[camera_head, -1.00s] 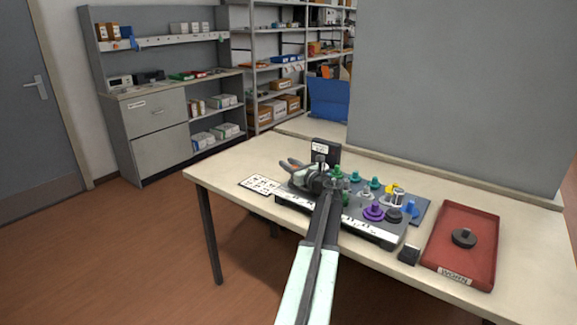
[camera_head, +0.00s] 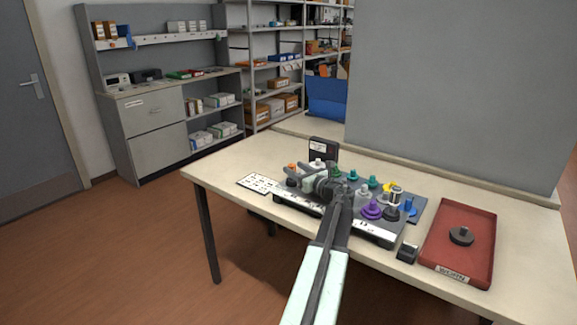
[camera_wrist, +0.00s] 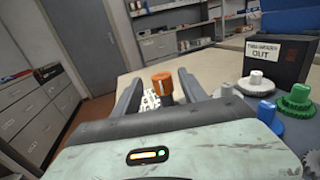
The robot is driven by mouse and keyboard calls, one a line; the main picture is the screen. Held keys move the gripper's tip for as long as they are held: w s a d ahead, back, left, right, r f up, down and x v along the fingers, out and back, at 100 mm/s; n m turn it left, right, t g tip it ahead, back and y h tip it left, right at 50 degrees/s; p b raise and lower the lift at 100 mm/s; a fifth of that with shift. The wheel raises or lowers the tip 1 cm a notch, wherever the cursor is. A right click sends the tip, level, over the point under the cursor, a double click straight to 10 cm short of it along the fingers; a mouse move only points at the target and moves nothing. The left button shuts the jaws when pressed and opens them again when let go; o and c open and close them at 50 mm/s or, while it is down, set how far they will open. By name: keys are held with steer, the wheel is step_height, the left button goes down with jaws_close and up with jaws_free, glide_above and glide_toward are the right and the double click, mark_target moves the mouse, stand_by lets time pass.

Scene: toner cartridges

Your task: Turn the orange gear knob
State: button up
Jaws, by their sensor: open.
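The orange gear knob (camera_head: 292,167) stands at the left end of the dark knob board (camera_head: 383,234) in the head view. In the wrist view the orange knob (camera_wrist: 162,82) shows upright between my two fingers, with a dark lower part. My gripper (camera_head: 297,175) is open, its fingers pointing left toward the orange knob. In the wrist view my gripper (camera_wrist: 160,88) has a finger on each side of the knob, with gaps visible. I cannot tell how far the knob is beyond the fingertips. My gripper hides part of the board.
Purple (camera_head: 371,211), blue (camera_head: 409,205), green, white and yellow gears stand to the right on the board. A black labelled box (camera_head: 323,149) stands behind it. A white card (camera_head: 258,183) lies at left. A red tray (camera_head: 483,228) with a dark gear lies at right.

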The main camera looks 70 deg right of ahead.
steer(key=shift+s+a, duration=0.4)
steer(key=shift+s, duration=0.2)
